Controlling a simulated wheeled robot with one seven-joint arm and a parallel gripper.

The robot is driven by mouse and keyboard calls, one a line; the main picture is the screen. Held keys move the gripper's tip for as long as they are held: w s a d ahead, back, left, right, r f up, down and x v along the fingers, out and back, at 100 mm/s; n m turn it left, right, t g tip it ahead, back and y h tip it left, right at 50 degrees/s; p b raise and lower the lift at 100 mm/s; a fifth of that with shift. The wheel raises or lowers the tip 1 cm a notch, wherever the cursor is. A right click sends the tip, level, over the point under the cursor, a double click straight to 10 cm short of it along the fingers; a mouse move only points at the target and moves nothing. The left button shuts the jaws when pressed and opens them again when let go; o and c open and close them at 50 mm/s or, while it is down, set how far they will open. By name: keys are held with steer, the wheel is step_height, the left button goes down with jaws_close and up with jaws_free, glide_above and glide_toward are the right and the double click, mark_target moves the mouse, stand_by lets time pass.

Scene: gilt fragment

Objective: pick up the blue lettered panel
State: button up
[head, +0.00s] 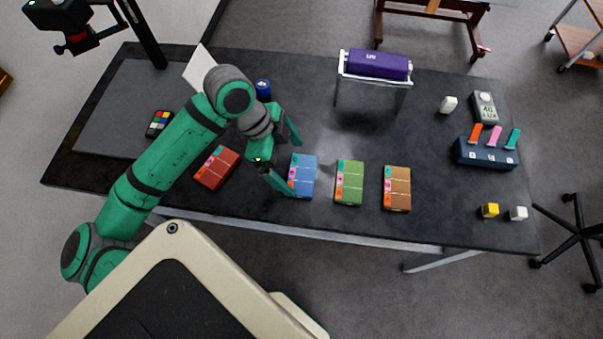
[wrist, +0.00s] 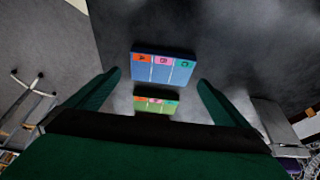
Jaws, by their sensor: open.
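The blue lettered panel (head: 304,174) lies flat on the dark table, with orange, pink and green lettered tabs along one edge. In the wrist view the blue panel (wrist: 162,70) sits ahead, between the lines of the two fingers. My gripper (head: 293,167) is open and empty, beside the panel's left side in the head view. Its near finger covers part of the panel's lower left in that view. In the wrist view the fingertips (wrist: 159,78) stand apart on either side, with no visible contact. I cannot tell the gripper's height above the panel.
A red panel (head: 216,168) lies left of the blue one; a green panel (head: 349,183) and an orange-brown panel (head: 397,188) lie right. A purple roll (head: 380,64) on a stand and a dark blue cylinder (head: 263,90) are behind.

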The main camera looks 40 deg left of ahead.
mark_target(300, 174)
steer(key=shift+x, duration=2.65)
steer(key=shift+a, duration=0.2)
steer(key=c, duration=0.8)
